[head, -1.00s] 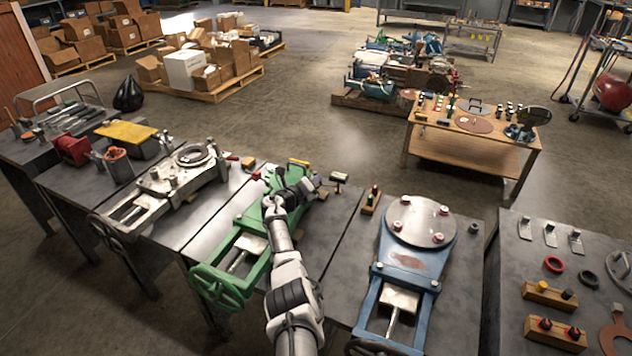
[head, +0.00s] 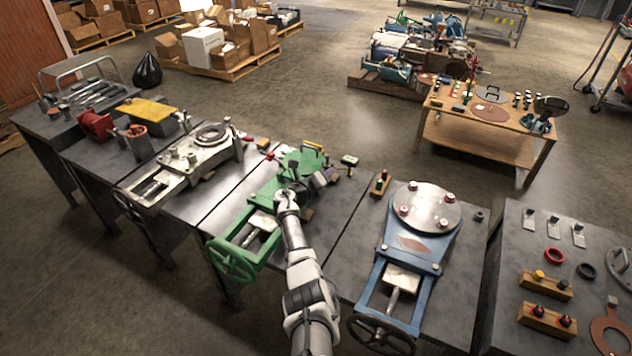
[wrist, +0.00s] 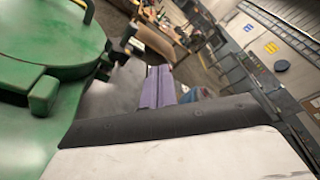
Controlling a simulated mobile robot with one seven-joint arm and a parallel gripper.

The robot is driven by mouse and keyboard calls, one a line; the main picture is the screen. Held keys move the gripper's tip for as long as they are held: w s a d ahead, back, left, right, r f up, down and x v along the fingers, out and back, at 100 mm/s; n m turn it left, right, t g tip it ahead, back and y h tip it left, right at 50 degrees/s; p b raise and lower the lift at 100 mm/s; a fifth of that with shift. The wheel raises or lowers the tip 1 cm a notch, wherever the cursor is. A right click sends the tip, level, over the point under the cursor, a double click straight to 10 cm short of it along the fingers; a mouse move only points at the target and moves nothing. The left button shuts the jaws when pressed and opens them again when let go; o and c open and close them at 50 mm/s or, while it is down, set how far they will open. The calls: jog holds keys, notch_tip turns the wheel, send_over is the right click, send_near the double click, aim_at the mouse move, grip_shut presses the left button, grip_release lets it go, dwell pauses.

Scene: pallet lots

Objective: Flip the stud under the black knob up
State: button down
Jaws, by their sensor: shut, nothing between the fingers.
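My gripper (head: 318,181), with purple fingers (wrist: 156,88), is shut and empty beside the round lid of the green valve (head: 300,163). The green lid also fills the left of the wrist view (wrist: 50,35). No stud under a black knob can be made out for certain. On the right table, a wooden block (head: 533,292) carries a yellow knob (head: 538,274) and a black knob (head: 563,284). Three pale metal plates with dark tips, one of them the middle plate (head: 553,227), lie behind it. Anything directly behind my gripper and wrist is hidden.
A blue valve (head: 408,254) with a steel lid stands right of my arm, and a grey valve (head: 185,166) stands left. A small wooden block (head: 378,186) with knobs sits near the blue valve. Open floor (head: 330,110) lies behind the tables.

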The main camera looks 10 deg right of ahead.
jog(key=f+v, duration=0.1)
jog(key=v, duration=0.5)
jog(key=shift+s+a, duration=0.2)
jog(key=shift+a, duration=0.25)
